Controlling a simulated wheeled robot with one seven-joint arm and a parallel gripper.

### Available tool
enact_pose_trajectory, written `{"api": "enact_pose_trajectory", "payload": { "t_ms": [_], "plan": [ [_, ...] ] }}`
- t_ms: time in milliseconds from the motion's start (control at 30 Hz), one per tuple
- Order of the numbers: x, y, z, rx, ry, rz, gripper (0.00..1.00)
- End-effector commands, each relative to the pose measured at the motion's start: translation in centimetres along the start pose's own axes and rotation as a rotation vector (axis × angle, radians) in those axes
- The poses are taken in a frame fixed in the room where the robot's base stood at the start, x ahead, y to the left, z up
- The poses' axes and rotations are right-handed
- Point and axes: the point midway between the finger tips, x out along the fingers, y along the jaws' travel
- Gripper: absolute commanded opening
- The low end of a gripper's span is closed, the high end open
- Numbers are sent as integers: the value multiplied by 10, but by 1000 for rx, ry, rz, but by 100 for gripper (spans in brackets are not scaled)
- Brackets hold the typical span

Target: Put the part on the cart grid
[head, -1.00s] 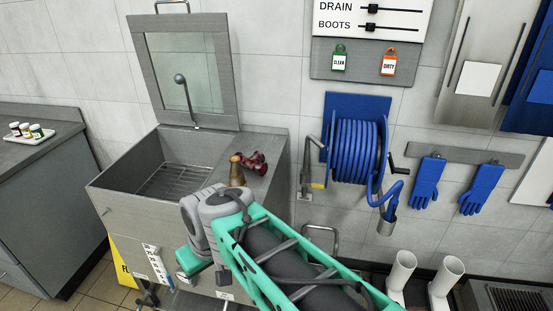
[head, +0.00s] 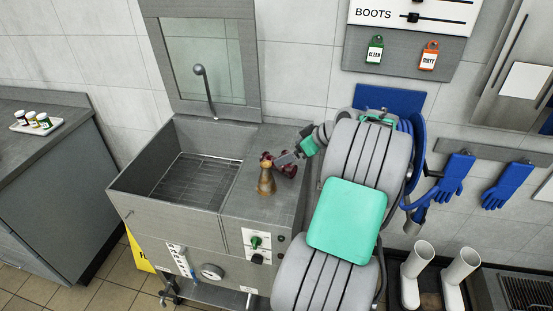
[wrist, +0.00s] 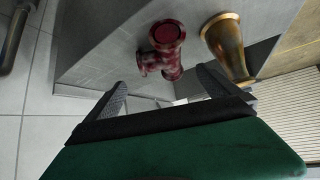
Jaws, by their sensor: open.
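A dark red branched pipe fitting (head: 289,170) and a brass flared piece (head: 266,184) stand close together on the cart's flat side ledge. In the wrist view, the red fitting (wrist: 166,46) lies beyond the fingertips, roughly between them, and the brass piece (wrist: 228,45) is to its right. In the wrist view my gripper (wrist: 163,86) is open and empty; contact cannot be told. The cart's wire grid (head: 195,178) lies bare in the basin left of the ledge.
The grey cart (head: 150,215) has basin walls around the grid and a raised framed glass panel (head: 205,65) with a curved tap in front. A blue hose reel (head: 420,135) is behind my arm. A counter with a tray of jars (head: 35,123) stands at left.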

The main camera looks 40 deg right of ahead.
Motion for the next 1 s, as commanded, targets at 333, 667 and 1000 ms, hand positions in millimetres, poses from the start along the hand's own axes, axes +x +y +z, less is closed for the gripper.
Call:
{"api": "enact_pose_trajectory", "payload": {
  "t_ms": [333,667,1000],
  "plan": [
    [52,4,0,0,-1,0,100],
    [54,4,0,0,-1,1,91],
    [54,4,0,0,-1,2,63]
  ]
}}
